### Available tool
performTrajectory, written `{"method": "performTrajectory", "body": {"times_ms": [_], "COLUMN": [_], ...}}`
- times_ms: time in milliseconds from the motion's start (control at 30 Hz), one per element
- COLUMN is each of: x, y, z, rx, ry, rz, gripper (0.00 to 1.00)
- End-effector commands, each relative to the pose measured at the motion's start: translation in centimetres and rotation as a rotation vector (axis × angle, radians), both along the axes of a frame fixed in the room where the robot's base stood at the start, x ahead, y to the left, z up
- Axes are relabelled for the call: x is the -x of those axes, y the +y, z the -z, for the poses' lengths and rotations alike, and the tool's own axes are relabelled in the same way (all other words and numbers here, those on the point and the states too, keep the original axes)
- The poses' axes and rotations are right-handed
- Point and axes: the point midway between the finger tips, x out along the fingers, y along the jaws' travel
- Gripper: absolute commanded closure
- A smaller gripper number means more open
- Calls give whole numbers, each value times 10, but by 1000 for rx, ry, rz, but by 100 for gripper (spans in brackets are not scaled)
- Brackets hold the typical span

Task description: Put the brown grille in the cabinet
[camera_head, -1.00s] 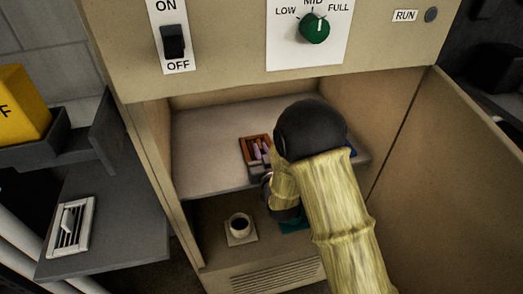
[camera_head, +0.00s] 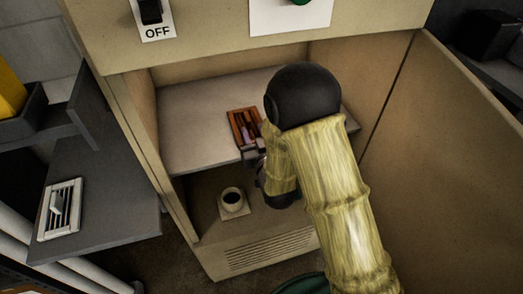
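The brown grille (camera_head: 238,121) is a small reddish-brown slatted piece at the middle shelf of the open beige cabinet (camera_head: 108,88), left of my arm. My gripper (camera_head: 252,153) is inside the cabinet opening, at the near end of the grille by the shelf's front edge. My dark wrist and arm cover part of it. I cannot tell whether its fingers are closed on the grille or only beside it, or whether the grille rests fully on the shelf (camera_head: 190,128).
A cup of dark liquid (camera_head: 232,198) stands on a pale square in the lower compartment. The cabinet door (camera_head: 440,180) is open at right. A white vent (camera_head: 60,211) lies on the grey side shelf (camera_head: 118,205) at left. The middle shelf's left part is clear.

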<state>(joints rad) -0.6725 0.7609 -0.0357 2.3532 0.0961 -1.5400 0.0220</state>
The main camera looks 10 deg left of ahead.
Motion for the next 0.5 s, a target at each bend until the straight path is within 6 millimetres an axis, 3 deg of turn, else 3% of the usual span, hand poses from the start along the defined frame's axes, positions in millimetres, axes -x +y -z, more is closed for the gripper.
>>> {"method": "performTrajectory", "body": {"times_ms": [267, 500], "x": [39, 47], "y": [-24, -29], "z": [2, -3], "rx": [2, 2], "ry": [1, 3], "rz": [1, 1], "gripper": [67, 67]}}
